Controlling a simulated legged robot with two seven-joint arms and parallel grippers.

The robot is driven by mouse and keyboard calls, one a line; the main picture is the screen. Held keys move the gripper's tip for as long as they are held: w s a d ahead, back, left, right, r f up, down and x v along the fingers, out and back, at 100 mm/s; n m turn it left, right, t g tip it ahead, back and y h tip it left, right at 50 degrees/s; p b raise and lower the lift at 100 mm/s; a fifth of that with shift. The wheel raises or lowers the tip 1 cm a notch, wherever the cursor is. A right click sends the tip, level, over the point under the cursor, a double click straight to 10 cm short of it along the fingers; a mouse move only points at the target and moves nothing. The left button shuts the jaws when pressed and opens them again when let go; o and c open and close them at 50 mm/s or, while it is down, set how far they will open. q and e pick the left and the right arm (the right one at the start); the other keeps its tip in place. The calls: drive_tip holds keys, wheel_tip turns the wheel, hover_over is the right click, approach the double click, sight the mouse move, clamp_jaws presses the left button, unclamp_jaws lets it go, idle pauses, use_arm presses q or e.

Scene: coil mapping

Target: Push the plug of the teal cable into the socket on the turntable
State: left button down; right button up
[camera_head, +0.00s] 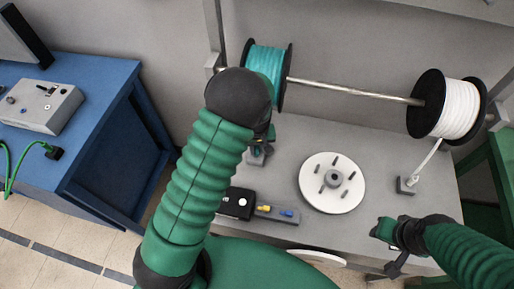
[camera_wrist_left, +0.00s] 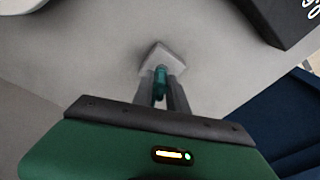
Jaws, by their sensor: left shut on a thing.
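The teal cable's spool (camera_head: 264,64) hangs on the rod at the back. My left gripper (camera_wrist_left: 160,88) is shut on a small teal piece (camera_wrist_left: 160,78), apparently the cable's plug end. A grey block (camera_wrist_left: 165,58) lies just beyond the fingertips, and I cannot tell whether the piece touches it. In the head view my left arm partly hides the gripper (camera_head: 262,143) and this block (camera_head: 257,157). The white turntable (camera_head: 318,199) lies to the right, with several dark pegs and a grey central hub (camera_head: 333,179). I cannot make out its socket. My right gripper (camera_head: 388,238) is near the bench's front right, its jaws unclear.
A white cable runs from the white spool (camera_head: 460,110) to a small grey block (camera_head: 405,186) right of the turntable. A blue table (camera_head: 95,75) stands left.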

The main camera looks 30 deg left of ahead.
sight(256, 147)
use_arm(q)
drive_tip(key=shift+a+r+p, duration=0.15)
drive_tip(key=shift+r+p, duration=0.15)
drive_tip(key=shift+r, duration=0.2)
drive_tip(key=shift+r+p, duration=0.5)
drive_tip(key=shift+r, duration=0.05)
wheel_tip(256, 147, up, 4)
drive_tip(key=p, duration=0.3)
drive_tip(key=shift+f, duration=0.25)
